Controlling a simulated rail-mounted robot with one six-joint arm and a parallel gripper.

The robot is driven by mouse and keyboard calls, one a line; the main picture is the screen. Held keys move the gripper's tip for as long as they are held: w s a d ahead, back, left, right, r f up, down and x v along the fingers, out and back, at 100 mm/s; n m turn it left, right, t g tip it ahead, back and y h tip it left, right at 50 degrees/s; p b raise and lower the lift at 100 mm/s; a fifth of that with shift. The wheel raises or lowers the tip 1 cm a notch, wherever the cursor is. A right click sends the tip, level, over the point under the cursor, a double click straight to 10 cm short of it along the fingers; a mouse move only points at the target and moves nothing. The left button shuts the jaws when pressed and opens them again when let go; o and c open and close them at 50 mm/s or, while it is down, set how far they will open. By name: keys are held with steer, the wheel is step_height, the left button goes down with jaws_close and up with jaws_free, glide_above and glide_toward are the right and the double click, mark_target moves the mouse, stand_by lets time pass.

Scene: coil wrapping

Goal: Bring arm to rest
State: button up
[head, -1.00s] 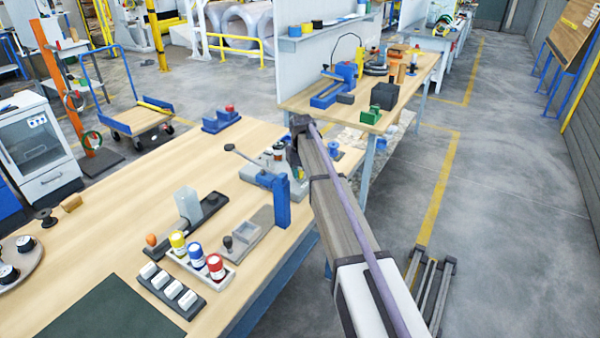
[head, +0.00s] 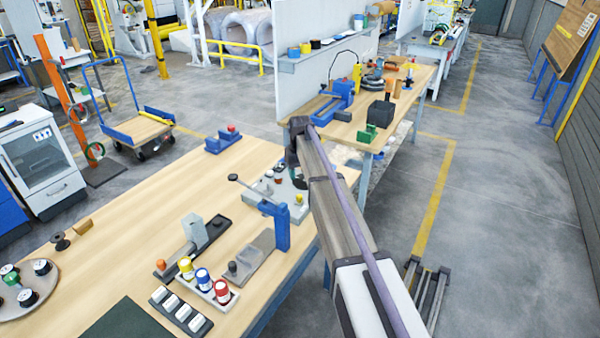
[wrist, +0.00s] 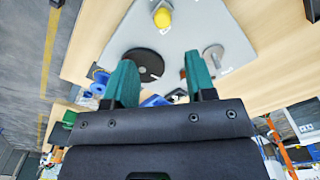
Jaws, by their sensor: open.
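My arm (head: 335,200) reaches forward over the right edge of the near workbench (head: 130,230) in the head view. Beyond the fingers is a light grey plate (wrist: 180,35) bearing a dark disc (wrist: 144,64), a yellow knob (wrist: 162,17) and a metal post (wrist: 213,55). The fingers appear apart from these parts, though the exact gap cannot be told.
The near bench holds a blue lever press (head: 275,222), a tray with colored-capped bottles (head: 216,291) and a round tray of spools (head: 18,305). A second bench (head: 418,83) with a blue vise stands beyond. Open floor (head: 510,200) lies to the right.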

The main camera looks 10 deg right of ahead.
steer(key=shift+r, duration=0.1)
steer(key=s+a+f+b, duration=0.1)
steer(key=s, duration=1.8)
steer(key=s+a+m+b, duration=0.1)
steer(key=s, duration=1.8)
steer(key=shift+s+a+f+m, duration=0.15)
steer(key=shift+a+f+m, duration=0.15)
steer(key=shift+a+f, duration=0.05)
